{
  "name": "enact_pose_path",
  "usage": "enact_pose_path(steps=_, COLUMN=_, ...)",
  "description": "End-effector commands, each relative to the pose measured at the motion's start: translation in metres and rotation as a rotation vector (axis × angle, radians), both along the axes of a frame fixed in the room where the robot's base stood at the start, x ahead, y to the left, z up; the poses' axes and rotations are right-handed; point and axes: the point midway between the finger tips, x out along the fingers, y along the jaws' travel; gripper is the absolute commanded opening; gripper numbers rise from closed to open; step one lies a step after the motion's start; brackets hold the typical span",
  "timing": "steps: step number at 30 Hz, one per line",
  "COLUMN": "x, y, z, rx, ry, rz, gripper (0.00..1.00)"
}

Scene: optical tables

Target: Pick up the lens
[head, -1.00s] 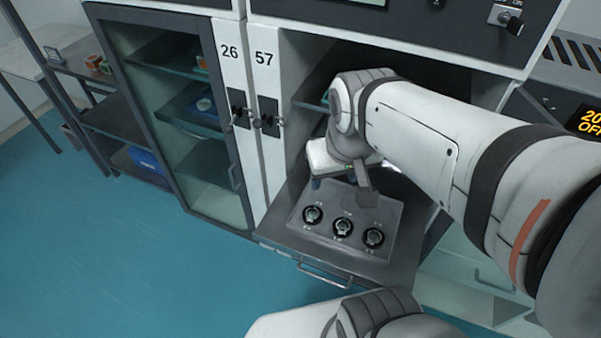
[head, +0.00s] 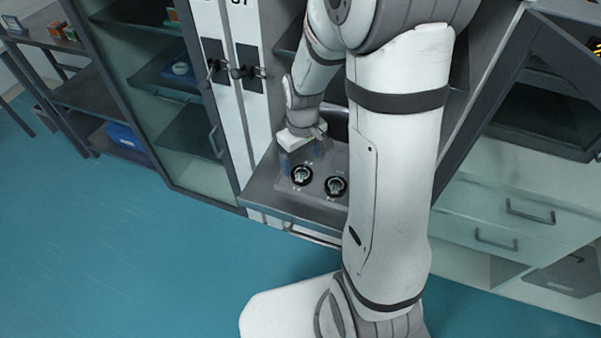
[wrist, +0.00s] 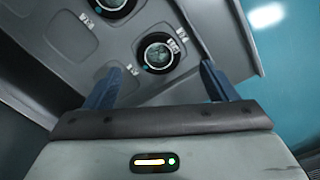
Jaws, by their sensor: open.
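Two round, black-rimmed lenses show in the head view, a left lens (head: 301,175) and a right lens (head: 336,186). They sit in a grey tray (head: 318,160) on a pulled-out drawer. My gripper (head: 303,158) is over the tray's back left part. In the wrist view my gripper (wrist: 158,72) is open and empty, with its two blue fingers apart. One lens (wrist: 158,52) lies just past the fingertips, roughly centred between them. Another lens (wrist: 112,4) is cut off at the top edge. My arm hides the tray's right part in the head view.
The drawer (head: 262,190) sticks out of a cabinet, with a handle at its front. A glass-door cabinet (head: 190,140) stands at the left. Cabinet walls close in behind my gripper. The blue floor (head: 120,250) in front is clear.

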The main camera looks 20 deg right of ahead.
Motion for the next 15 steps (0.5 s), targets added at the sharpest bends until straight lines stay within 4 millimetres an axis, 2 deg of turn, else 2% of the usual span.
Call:
enact_pose_path(steps=9, x=0.0, y=-0.001, z=-0.041, rx=0.0, ry=0.003, rz=0.0, gripper=0.79)
enact_pose_path(steps=15, x=0.001, y=-0.001, z=-0.055, rx=0.0, ry=-0.001, rz=0.0, gripper=0.79)
